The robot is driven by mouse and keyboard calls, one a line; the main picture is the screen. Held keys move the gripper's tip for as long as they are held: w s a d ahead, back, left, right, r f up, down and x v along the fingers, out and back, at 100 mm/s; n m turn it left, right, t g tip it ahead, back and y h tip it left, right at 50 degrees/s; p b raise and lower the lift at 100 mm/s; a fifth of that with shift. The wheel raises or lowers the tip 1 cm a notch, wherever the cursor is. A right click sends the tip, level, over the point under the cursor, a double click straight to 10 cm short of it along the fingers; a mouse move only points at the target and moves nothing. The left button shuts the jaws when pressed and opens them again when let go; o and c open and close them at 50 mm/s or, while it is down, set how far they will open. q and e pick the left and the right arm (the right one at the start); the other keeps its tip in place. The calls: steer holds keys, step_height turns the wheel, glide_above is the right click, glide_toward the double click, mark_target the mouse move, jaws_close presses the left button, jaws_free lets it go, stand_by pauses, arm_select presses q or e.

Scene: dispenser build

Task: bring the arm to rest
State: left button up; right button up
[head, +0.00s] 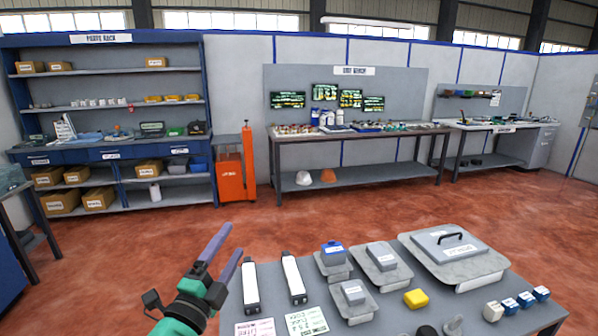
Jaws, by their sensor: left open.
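My left gripper (233,240) is open, with its two purple fingers apart and nothing between them. It is held up at the left edge of the grey worktable (385,280), left of the parts there. Two white-topped black bars (293,279) lie side by side on the table just right of the fingers, and the gripper does not appear to touch them. My right gripper is not in view.
The table also carries a blue-topped block (333,250), grey parts on plates, a handled lid (448,243), a yellow block (416,298), small blue-and-white blocks (525,299) and printed cards (306,322). Beyond are open red floor, a shelf rack (110,55) and benches (350,135).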

arm_select(q)
steer(key=s+a+f+n+g+y, duration=0.2)
steer(key=s+a+f+n+g, duration=0.1)
steer(key=f, duration=0.5)
steer(key=s+a+f+n+g+y, duration=0.2)
steer(key=s+a+f+n+g, duration=0.1)
steer(key=s+f+n, duration=0.3)
steer(key=s+a+f+n+g+y, duration=0.2)
steer(key=s+a+f+n+g, duration=0.1)
steer(key=f, duration=0.7)
steer(key=shift+s+a+f+n+g, duration=0.1)
steer(key=shift+s+a+n+g, duration=0.1)
steer(key=shift+s+n+g, duration=0.4)
steer(key=shift+s+a+n+g, duration=0.15)
steer(key=shift+n+g, duration=0.55)
steer(key=shift+n, duration=0.3)
steer(key=s+f+n+g+h, duration=0.1)
steer(key=s+f+n+g, duration=0.3)
steer(key=s, duration=0.6)
step_height(320, 180, down, 22)
steer(key=s+f+m+g, duration=0.1)
steer(key=s+m+g, duration=0.1)
steer(key=s+a+f+g, duration=0.1)
steer(key=s+a+f, duration=0.1)
steer(key=s+f, duration=1.3)
steer(key=shift+s+f, duration=0.3)
steer(key=shift+s, duration=0.7)
